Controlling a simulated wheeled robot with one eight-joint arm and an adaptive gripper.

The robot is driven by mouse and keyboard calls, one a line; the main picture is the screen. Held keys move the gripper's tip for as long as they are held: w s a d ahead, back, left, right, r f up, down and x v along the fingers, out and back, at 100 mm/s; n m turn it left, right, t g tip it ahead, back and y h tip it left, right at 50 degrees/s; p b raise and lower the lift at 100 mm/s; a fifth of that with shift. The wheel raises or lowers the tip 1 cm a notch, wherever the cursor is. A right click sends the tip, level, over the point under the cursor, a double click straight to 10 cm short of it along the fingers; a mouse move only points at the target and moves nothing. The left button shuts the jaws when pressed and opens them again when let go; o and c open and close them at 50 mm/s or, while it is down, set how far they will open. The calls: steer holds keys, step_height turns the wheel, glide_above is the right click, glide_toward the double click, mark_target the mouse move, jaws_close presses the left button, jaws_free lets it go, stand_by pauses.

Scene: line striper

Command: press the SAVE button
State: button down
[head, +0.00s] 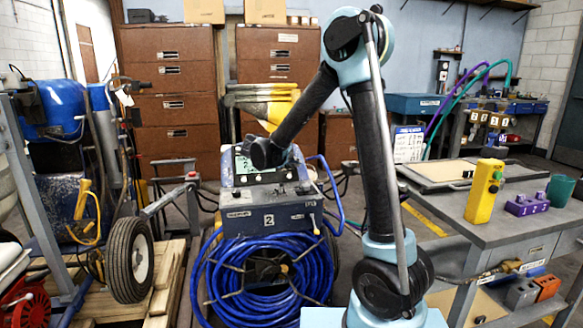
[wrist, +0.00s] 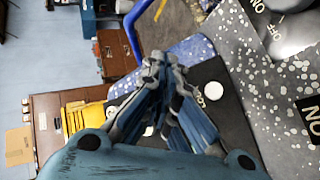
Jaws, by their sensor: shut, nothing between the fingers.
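The striper's control box (head: 265,197) stands in the middle of the head view, with a pale screen area on its upper panel. My arm reaches down to that panel, and its dark wrist end (head: 265,153) covers part of it. In the wrist view my gripper (wrist: 158,62) is shut and empty, its fingertips over or beside a black control panel (wrist: 232,112). A pale round button (wrist: 213,90) shows right of the fingers, with small lettering beside it. Other pale round spots show between and left of the fingers. I cannot read SAVE on any button. Contact cannot be told.
A blue hose coil (head: 262,275) hangs on the machine's front. A blue handle (head: 332,195) curves at its right. A grey workbench (head: 480,232) with a yellow control pendant (head: 485,190) stands at right. ON and OFF labels sit on the speckled surface (wrist: 262,95).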

stand_by(0.3)
steer(key=shift+s+d+r, duration=0.25)
steer(key=shift+s+r, duration=0.65)
steer(key=shift+s+d+r, duration=0.25)
steer(key=shift+s+r, duration=0.6)
steer(key=shift+r, duration=0.05)
stand_by(0.4)
